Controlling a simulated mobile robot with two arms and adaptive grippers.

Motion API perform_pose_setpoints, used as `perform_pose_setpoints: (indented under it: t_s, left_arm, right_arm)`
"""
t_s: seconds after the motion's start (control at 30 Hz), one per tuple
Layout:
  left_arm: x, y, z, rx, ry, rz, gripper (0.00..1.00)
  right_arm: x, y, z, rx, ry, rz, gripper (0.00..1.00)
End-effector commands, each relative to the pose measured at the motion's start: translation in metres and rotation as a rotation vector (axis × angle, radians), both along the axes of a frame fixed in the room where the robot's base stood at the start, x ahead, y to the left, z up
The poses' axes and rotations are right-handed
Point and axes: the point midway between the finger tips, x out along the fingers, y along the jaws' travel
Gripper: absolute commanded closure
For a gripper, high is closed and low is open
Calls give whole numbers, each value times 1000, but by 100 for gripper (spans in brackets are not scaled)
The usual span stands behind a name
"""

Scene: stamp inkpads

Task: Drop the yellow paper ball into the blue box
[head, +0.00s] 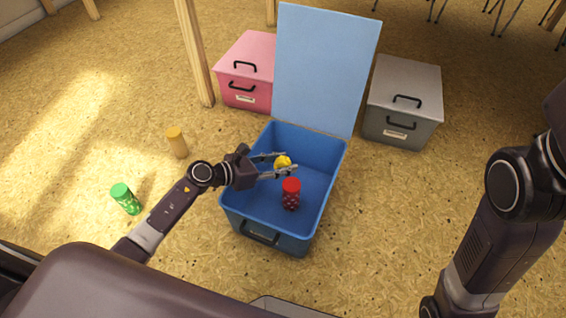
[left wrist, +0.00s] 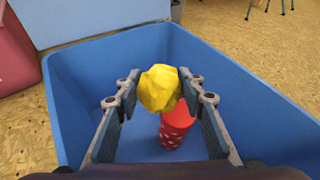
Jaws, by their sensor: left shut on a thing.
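The yellow paper ball (head: 283,162) is between the fingertips of my left gripper (head: 281,165), which is shut on it. In the left wrist view the ball (left wrist: 159,88) shows between the two fingers of the left gripper (left wrist: 158,90). The gripper and ball are over the inside of the blue box (head: 325,212). The box's lid (head: 327,65) stands open at the back. A red patterned can (head: 291,195) is inside the box, just in front of the ball in the head view. My right gripper is out of view; only its arm shows.
A pink box (head: 246,68) and a grey box (head: 402,100), both closed, stand behind the blue box. A wooden leg (head: 194,50) rises behind.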

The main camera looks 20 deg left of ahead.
Motion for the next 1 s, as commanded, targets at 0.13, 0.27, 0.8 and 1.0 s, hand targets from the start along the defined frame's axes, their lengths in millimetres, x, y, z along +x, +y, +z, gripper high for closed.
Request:
perform_pose_setpoints:
  t_s: [0.13, 0.27, 0.8, 1.0]
  left_arm:
    - [0, 0, -3, 0, 0, 0, 72]
    - [0, 0, -2, 0, 0, 0, 72]
    - [0, 1, -2, 0, 0, 1, 43]
    - [-15, 15, 4, 3, 1, 1, 43]
  right_arm:
    - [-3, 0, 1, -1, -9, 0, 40]
    - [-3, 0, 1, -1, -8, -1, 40]
    - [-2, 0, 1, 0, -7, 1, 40]
    - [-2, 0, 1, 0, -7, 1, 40]
